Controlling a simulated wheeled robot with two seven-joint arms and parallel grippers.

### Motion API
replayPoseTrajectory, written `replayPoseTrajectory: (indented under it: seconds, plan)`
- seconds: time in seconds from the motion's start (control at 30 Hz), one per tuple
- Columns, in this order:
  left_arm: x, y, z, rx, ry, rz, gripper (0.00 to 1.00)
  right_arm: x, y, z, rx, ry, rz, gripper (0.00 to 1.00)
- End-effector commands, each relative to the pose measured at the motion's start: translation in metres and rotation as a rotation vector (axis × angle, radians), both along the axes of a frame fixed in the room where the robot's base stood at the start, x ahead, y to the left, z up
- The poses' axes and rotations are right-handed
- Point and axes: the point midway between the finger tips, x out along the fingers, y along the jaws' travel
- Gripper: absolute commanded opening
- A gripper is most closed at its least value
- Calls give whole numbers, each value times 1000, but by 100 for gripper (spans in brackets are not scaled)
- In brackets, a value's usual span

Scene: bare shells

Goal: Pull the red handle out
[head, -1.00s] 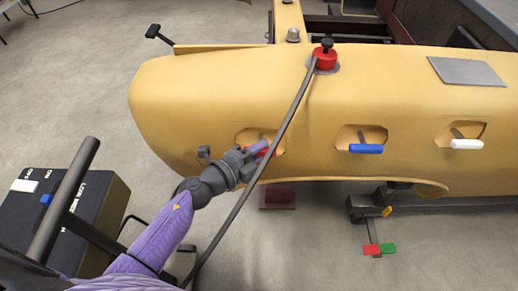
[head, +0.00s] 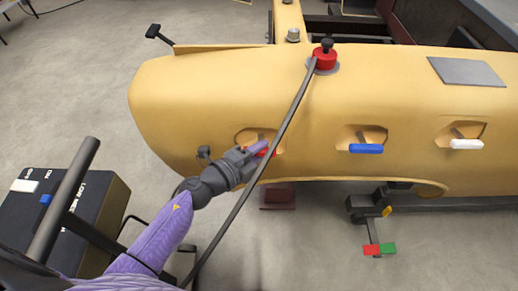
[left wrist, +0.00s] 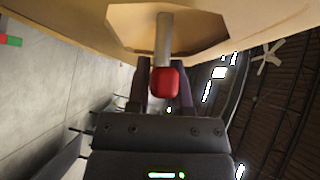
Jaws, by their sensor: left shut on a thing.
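The red handle (left wrist: 164,82) sits on a grey shaft (left wrist: 163,35) that comes out of a recess in the yellow shell (head: 200,95). In the head view only a bit of the red handle (head: 262,153) shows past my gripper. My left gripper (head: 257,148) is at the leftmost recess and is shut on the red handle. In the left wrist view its two fingers (left wrist: 165,85) stand on either side of the handle. My right gripper is in neither view.
A blue handle (head: 366,148) and a white handle (head: 467,144) sit in recesses to the right. A grey cable (head: 248,172) runs from a red knob (head: 325,58) down across the shell, close by my gripper. A black box (head: 100,205) stands at lower left.

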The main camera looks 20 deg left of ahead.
Motion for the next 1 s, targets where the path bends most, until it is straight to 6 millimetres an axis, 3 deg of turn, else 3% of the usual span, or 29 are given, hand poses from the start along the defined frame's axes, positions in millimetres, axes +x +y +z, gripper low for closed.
replayPoseTrajectory:
  seconds: [0.13,0.33,0.6,0.63,0.8,1.0]
  plan:
    - [-1,0,0,0,2,0,0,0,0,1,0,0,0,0]
    - [-23,-5,5,0,4,-1,0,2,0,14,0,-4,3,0]
    - [-25,-6,3,0,3,-2,0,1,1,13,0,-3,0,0]
    - [-25,-6,3,0,3,-2,28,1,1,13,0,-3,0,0]
    - [-25,-6,4,1,2,-1,62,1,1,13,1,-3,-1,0]
    - [-24,-6,4,0,1,0,62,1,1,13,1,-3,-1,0]
